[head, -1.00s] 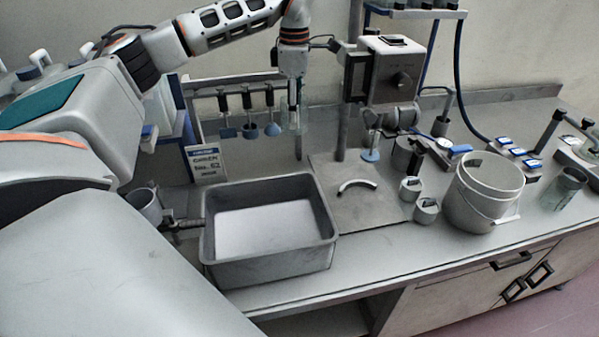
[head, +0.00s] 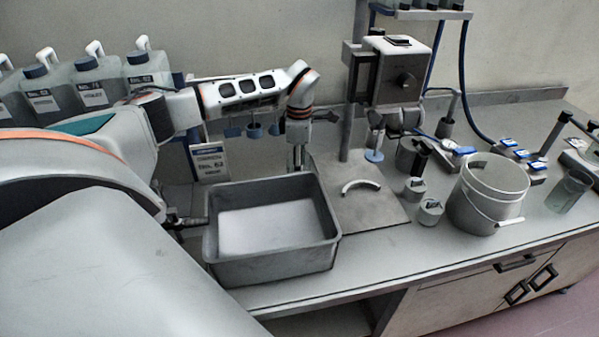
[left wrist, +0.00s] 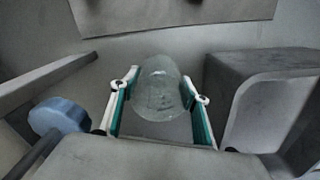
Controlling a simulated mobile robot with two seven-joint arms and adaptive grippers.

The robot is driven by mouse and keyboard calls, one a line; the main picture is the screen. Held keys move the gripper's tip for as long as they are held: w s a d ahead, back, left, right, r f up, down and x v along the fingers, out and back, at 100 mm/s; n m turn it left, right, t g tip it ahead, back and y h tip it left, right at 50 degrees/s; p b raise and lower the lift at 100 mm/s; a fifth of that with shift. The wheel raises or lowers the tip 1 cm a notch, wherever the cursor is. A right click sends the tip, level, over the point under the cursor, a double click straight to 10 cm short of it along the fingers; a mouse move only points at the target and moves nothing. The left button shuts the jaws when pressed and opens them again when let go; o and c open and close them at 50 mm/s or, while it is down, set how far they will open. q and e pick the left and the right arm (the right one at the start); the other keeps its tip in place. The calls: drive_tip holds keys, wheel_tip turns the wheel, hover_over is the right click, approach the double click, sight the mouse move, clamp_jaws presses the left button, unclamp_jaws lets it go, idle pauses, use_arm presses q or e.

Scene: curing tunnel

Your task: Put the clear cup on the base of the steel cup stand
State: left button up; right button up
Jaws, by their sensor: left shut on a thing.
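The clear cup (left wrist: 160,88) sits between the fingers of my left gripper (left wrist: 160,105) in the left wrist view, and the gripper is shut on it. In the head view my left gripper (head: 298,160) points down just behind the grey tray; the tray's rim hides the cup there. I cannot tell for sure which fixture is the steel cup stand. A flat steel plate (head: 375,213) with an upright post and a curved piece lies right of the gripper. It also shows at the top of the left wrist view (left wrist: 170,14). My right gripper is not in view.
The grey tray (head: 270,268) stands close in front of the gripper. A grey machine head (head: 400,72) overhangs the plate. Small pots (head: 431,212), a pail (head: 487,195) and a clear greenish vessel (head: 568,192) stand to the right.

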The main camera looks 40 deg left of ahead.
use_arm(q)
drive_tip(key=shift+f, duration=1.3)
drive_tip(key=o, duration=0.7)
drive_tip(key=shift+f, duration=0.15)
